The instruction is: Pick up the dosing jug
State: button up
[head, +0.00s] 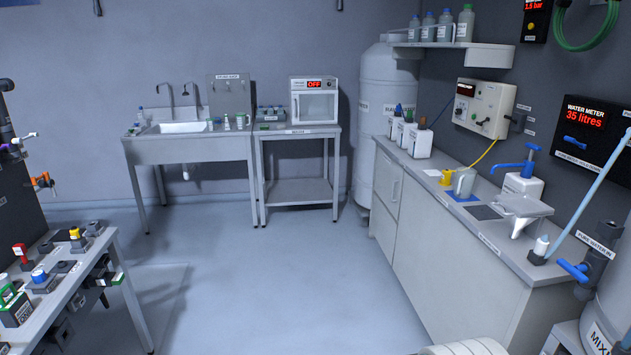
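My gripper is not in view. A pale rounded part at the bottom edge of the head view may belong to my own body.
A table with valves (75,290) stands left. The middle floor (290,275) is clear.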

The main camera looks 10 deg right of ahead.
aim_at(465, 176)
jog(key=i, duration=1.4)
jog(key=i+l+z, duration=0.1)
jog(key=i+z, duration=0.3)
jog(key=i+j+z, duration=0.1)
jog(key=i+z, duration=0.3)
jog(key=i, duration=0.15)
jog(key=i+j+z, duration=0.2)
jog(key=i+z, duration=0.5)
jog(key=i+j+z, duration=0.1)
jog(key=i+z, duration=0.25)
jog(key=i, duration=0.2)
